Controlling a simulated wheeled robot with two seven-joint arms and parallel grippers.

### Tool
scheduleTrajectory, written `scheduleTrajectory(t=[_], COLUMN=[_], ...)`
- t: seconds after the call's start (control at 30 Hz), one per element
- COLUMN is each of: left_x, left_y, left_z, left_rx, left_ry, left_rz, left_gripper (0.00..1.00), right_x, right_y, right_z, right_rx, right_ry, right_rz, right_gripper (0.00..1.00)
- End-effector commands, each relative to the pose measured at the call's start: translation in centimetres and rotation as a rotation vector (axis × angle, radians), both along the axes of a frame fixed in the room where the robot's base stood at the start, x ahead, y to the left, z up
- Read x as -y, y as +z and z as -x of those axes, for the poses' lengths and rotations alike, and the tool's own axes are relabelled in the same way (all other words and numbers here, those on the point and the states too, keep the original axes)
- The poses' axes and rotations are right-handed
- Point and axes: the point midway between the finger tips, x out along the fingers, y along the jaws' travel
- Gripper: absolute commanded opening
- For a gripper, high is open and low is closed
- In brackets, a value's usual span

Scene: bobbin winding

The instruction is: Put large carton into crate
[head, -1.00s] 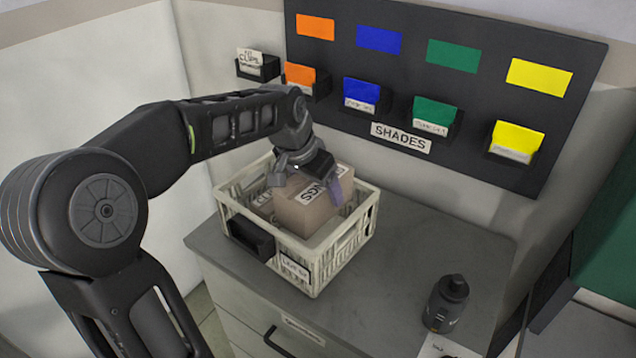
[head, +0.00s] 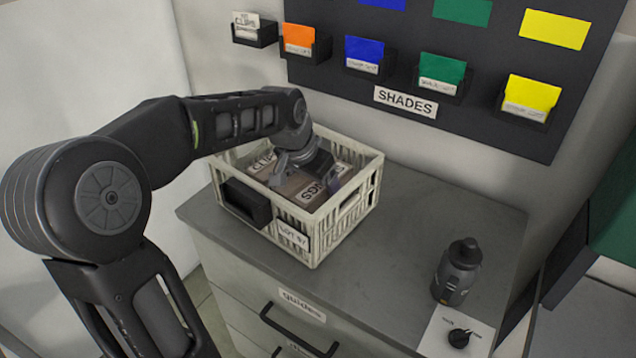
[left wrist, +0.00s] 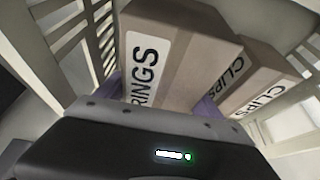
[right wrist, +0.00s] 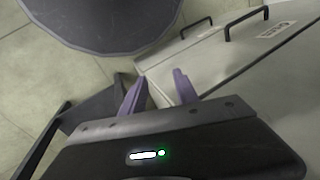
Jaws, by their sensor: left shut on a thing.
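The large carton (head: 318,189) is brown with a label ending in "NGS". It sits down inside the cream crate (head: 345,215), below the rim. My left gripper (head: 305,177) reaches into the crate and is shut on this carton. In the left wrist view the carton (left wrist: 170,60) reads "RINGS" and lies between the purple fingers. A carton marked "CLIPS" (left wrist: 262,75) stands beside it in the crate. Whether the large carton touches the crate floor is hidden. My right gripper (right wrist: 160,88) is open and empty, away from the crate.
The crate stands on a grey drawer cabinet (head: 400,235) against the wall. A dark bottle (head: 457,270) stands at the right of the top, with a knob on a white plate (head: 459,338) in front. The shades board (head: 480,110) with small bins hangs behind. The cabinet top between crate and bottle is clear.

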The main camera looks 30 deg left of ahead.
Motion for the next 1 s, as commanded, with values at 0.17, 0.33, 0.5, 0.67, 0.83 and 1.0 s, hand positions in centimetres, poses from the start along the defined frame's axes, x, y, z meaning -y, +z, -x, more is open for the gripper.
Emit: scheduleTrajectory(t=[0.17,0.33,0.5,0.67,0.83,1.0], left_x=[-0.01,-0.01,-0.01,0.0,0.0,0.01], left_y=[-0.25,-0.21,-0.21,-0.25,-0.28,-0.36], left_z=[-0.05,-0.04,-0.04,-0.02,-0.01,0.03], left_rx=[0.002,0.002,0.002,0.001,0.001,-0.001], left_ry=[0.0,0.0,0.0,0.0,0.0,0.0], left_rz=[-0.001,-0.001,0.0,0.0,0.0,0.0], left_gripper=[0.14,0.14,0.86,0.99,1.0,1.0], right_x=[0.01,0.0,0.0,0.01,0.0,0.01], right_y=[-0.27,-0.23,-0.23,-0.25,-0.25,-0.26], right_z=[-0.02,-0.02,-0.02,-0.03,-0.02,-0.02], right_rx=[0.001,0.001,0.001,0.001,0.001,0.001], right_ry=[0.0,0.0,0.0,0.0,0.0,0.0], right_rz=[0.0,0.0,0.0,0.0,0.0,0.0], right_gripper=[0.36,0.36,0.36,0.36,0.36,0.36])
